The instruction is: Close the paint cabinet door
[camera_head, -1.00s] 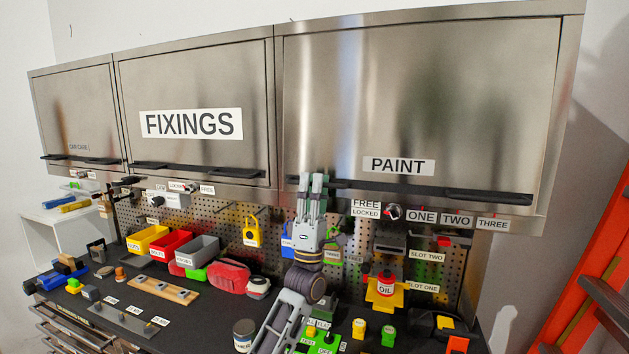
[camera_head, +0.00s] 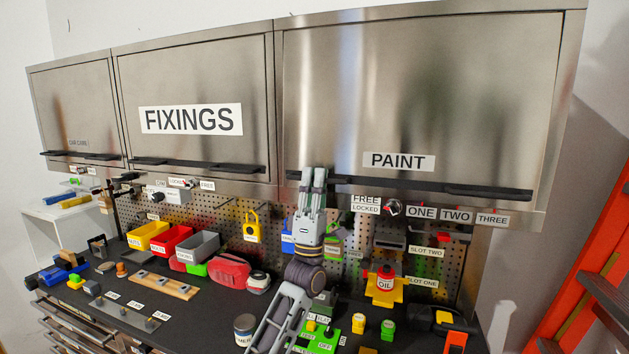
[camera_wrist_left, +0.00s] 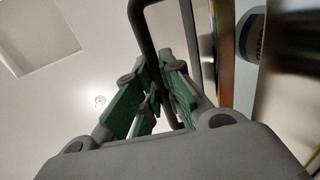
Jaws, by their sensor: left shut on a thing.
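The paint cabinet door (camera_head: 340,110) is the wide steel panel at the upper right of the head view, with a PAINT label (camera_head: 398,161). It looks nearly flush with its frame there. Its long dark handle (camera_head: 410,187) runs along the bottom edge. My left gripper (camera_head: 313,178) is at the handle's left part, in front of the lower edge. In the left wrist view its green-padded fingers (camera_wrist_left: 160,85) are shut on the dark handle bar (camera_wrist_left: 145,35). A part of a labelled can (camera_wrist_left: 250,35) shows beside a bright steel edge, so a gap seems open. My right gripper is not in view.
The FIXINGS cabinet (camera_head: 190,85) is shut on the left. Bins (camera_head: 170,243) and several tools crowd the worktop. An orange ladder (camera_head: 575,290) stands at the right.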

